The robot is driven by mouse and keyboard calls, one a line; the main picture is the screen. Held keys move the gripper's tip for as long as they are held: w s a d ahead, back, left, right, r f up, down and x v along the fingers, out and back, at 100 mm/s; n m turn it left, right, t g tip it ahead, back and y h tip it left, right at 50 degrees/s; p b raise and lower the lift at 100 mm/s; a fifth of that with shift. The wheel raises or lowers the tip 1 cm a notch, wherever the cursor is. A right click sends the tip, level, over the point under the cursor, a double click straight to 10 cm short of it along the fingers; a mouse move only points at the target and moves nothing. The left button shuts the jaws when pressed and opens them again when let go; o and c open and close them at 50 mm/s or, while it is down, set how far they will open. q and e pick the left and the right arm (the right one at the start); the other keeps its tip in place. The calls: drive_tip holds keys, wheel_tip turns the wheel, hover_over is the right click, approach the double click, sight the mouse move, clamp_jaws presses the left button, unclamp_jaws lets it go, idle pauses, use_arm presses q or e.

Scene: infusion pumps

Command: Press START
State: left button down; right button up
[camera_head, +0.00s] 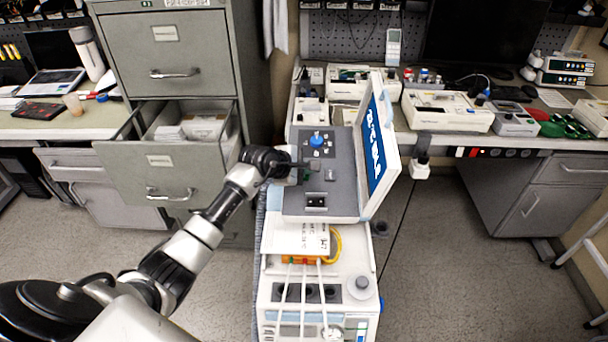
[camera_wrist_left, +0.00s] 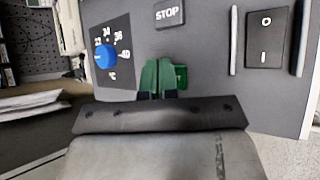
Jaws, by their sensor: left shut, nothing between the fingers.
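The grey control panel (camera_head: 290,200) of a device with a tilted screen (camera_head: 375,145) faces up in the head view. My left gripper (camera_head: 298,173) reaches in over its left edge. In the left wrist view the gripper's green fingertips (camera_wrist_left: 160,75) are together and empty. They are in front of the green button (camera_wrist_left: 181,77), covering part of it; its label is hidden, and I cannot tell if they touch. The grey STOP button (camera_wrist_left: 169,13) is just beyond, and shows in the head view (camera_head: 330,175). My right gripper is not in view.
A blue dial knob (camera_wrist_left: 105,56) and a black rocker switch (camera_wrist_left: 266,38) flank the green button on the panel. A white unit with cables (camera_head: 318,290) stands below the panel. An open file drawer (camera_head: 165,165) is left of the arm.

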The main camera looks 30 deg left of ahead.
use_arm(q)
drive_tip(key=shift+f, duration=0.25)
drive_tip(key=shift+r, duration=0.15)
idle(0.4)
drive_tip(key=shift+s+r+p, duration=0.15)
drive_tip(key=shift+r+p, duration=0.2)
drive_tip(key=shift+r, duration=0.3)
drive_tip(key=r+p, duration=0.2)
drive_tip(key=r, duration=0.1)
drive_tip(key=s+r+p, duration=0.1)
drive_tip(key=r, duration=0.1)
drive_tip(key=shift+d+p, duration=0.25)
drive_tip(key=shift+p, duration=0.1)
drive_tip(key=shift+w, duration=0.1)
idle(0.4)
